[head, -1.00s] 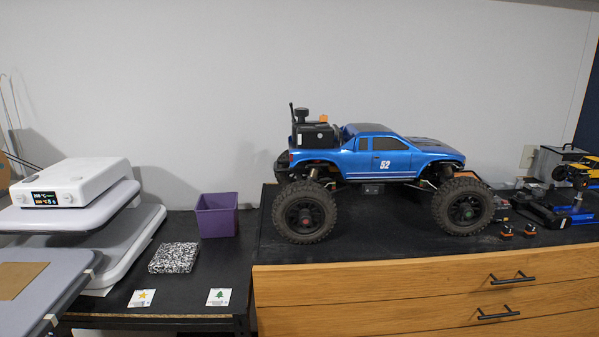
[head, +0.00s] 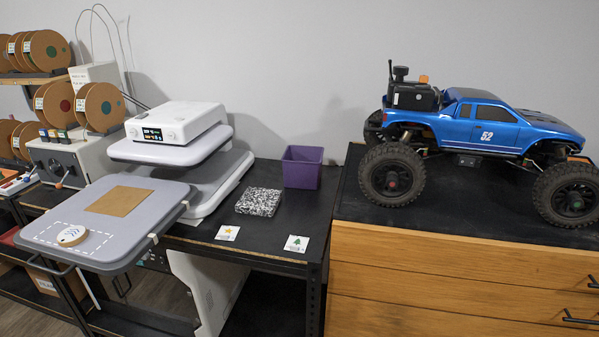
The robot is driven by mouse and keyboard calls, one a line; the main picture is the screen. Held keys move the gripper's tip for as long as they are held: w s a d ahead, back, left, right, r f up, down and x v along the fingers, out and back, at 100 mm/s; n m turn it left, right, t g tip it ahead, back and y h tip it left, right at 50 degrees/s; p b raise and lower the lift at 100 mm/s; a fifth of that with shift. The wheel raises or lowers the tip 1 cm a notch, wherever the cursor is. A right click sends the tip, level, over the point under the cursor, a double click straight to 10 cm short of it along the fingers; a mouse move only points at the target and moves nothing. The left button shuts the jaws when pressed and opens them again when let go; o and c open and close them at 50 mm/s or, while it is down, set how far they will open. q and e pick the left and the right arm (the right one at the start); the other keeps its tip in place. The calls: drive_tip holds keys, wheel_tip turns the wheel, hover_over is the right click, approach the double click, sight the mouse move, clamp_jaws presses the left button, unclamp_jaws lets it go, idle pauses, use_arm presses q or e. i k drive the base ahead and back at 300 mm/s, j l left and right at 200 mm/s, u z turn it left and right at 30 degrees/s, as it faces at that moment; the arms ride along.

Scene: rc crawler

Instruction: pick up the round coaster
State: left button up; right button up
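The round coaster (head: 72,236) is a small pale disc with a curved marking on its top. It lies flat at the front left of a grey heat-press platen (head: 150,226), inside or on a dashed white outline. A brown square sheet (head: 119,201) lies behind it on the same platen. Neither of my grippers shows in the head view.
A white press head (head: 177,122) stands behind the platen. A speckled block (head: 259,201), a purple bin (head: 302,167) and two small cards (head: 297,244) are on the black table. A blue truck (head: 476,130) stands on the wooden drawer cabinet at right. Spools (head: 99,106) fill the left shelves.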

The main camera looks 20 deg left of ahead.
sight(73, 235)
drive_tip(key=u, duration=1.9)
